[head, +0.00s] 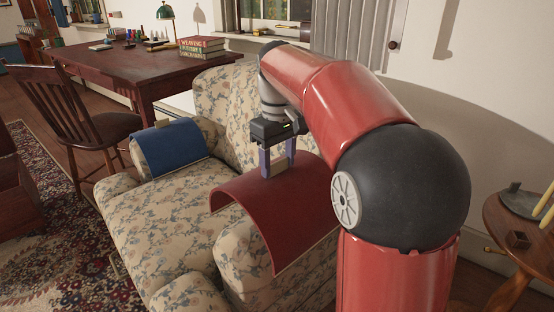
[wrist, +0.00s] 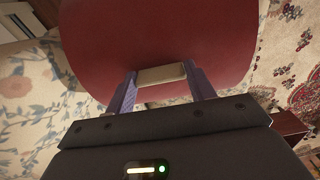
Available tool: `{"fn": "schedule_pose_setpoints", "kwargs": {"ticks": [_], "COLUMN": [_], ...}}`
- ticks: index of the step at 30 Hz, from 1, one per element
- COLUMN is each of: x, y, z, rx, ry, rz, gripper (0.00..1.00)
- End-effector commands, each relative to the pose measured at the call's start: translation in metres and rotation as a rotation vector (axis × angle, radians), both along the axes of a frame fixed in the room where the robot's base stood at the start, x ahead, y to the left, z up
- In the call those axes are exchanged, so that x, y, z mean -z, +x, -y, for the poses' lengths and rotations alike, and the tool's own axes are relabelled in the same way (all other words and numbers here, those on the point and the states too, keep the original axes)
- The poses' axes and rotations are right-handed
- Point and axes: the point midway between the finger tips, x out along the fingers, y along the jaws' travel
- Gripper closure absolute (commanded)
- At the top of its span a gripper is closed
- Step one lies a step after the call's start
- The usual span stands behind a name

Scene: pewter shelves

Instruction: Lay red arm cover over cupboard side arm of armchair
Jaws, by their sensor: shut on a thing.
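The floral armchair (head: 165,215) stands in the middle of the head view. The red arm cover (head: 262,205) is a curved sheet arched above its near, right-hand arm (head: 238,250). The cover's front edge stands out over the arm; I cannot tell whether it touches the upholstery. My gripper (head: 278,168) is shut on the cover's tan grip block (wrist: 162,74), pointing down from above. In the wrist view the red arm cover (wrist: 155,35) fills the top middle, with floral fabric on both sides. The arm's top is hidden under the cover.
A blue cover (head: 170,148) lies over the armchair's other arm. A dark red desk (head: 135,62) with books (head: 201,47) stands behind, with a wooden chair (head: 75,120) at left. A round wooden table (head: 510,235) is at right. Patterned rug (head: 50,240) covers the left floor.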

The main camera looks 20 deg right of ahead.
Motion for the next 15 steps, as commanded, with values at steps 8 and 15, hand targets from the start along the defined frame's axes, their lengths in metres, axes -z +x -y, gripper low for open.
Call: {"fn": "schedule_pose_setpoints", "kwargs": {"ticks": [8, 15], "x": [0.037, 0.065], "y": [0.0, 0.0], "z": [0.0, 0.0], "rx": [0.0, 0.0], "ry": [0.0, 0.0], "rz": [0.0, 0.0], "gripper": [0.88, 0.88]}}
